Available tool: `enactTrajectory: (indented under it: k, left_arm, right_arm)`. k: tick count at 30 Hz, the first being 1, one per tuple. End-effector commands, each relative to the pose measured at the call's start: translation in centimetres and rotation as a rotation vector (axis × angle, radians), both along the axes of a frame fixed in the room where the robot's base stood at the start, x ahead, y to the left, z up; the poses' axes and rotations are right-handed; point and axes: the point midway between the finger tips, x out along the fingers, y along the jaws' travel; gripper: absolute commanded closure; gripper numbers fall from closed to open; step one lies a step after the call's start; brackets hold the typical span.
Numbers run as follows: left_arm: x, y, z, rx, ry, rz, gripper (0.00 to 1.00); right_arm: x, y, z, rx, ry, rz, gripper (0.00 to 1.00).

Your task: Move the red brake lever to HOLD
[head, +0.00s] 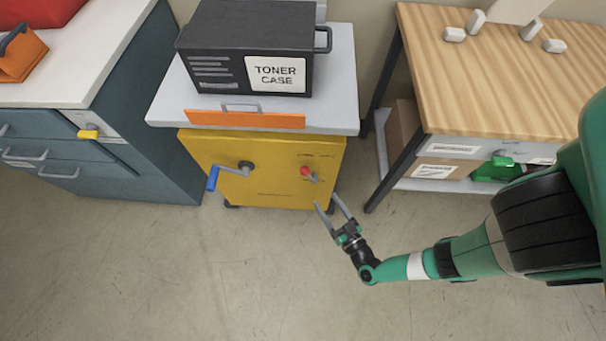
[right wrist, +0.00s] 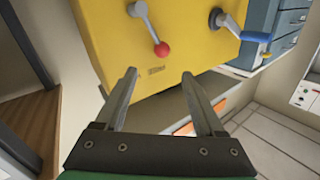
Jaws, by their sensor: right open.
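The brake lever has a grey arm and a red knob (head: 304,171), on the right part of the yellow cart front (head: 265,180). In the head view the knob lies up and left of its pivot. The knob also shows in the right wrist view (right wrist: 162,48), beyond the fingertips and roughly in line with the gap between them. My right gripper (head: 326,200) is open and empty, below and right of the lever and apart from it. It fills the lower right wrist view (right wrist: 159,76). Marks near the lever are too small to read. My left gripper is out of view.
A crank with a blue handle (head: 212,178) sticks out left of the lever. A grey top (head: 345,85) with an orange strip (head: 240,119) overhangs above, carrying a black toner case (head: 220,45). A wooden-topped table (head: 480,80) stands right, blue drawers (head: 150,110) left. Floor in front is clear.

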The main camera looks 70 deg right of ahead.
Motion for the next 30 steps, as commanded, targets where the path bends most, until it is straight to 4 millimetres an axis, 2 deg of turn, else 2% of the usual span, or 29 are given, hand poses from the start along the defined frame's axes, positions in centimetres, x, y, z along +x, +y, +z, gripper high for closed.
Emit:
enactTrajectory:
  k: [7, 13, 25, 30]
  left_arm:
    - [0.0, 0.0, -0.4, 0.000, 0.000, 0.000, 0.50]
    - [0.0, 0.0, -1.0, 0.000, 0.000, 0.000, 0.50]
    - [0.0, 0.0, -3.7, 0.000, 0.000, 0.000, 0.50]
    - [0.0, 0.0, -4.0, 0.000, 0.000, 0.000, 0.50]
  right_arm:
    - [0.9, -0.5, -0.1, 0.007, -0.009, -0.003, 0.29]
    - [2.4, -1.9, -0.1, 0.004, -0.008, -0.007, 0.29]
    - [8.1, -6.2, -0.2, 0.004, -0.010, 0.000, 0.29]
    - [9.2, -7.1, 0.0, 0.005, -0.007, 0.003, 0.29]
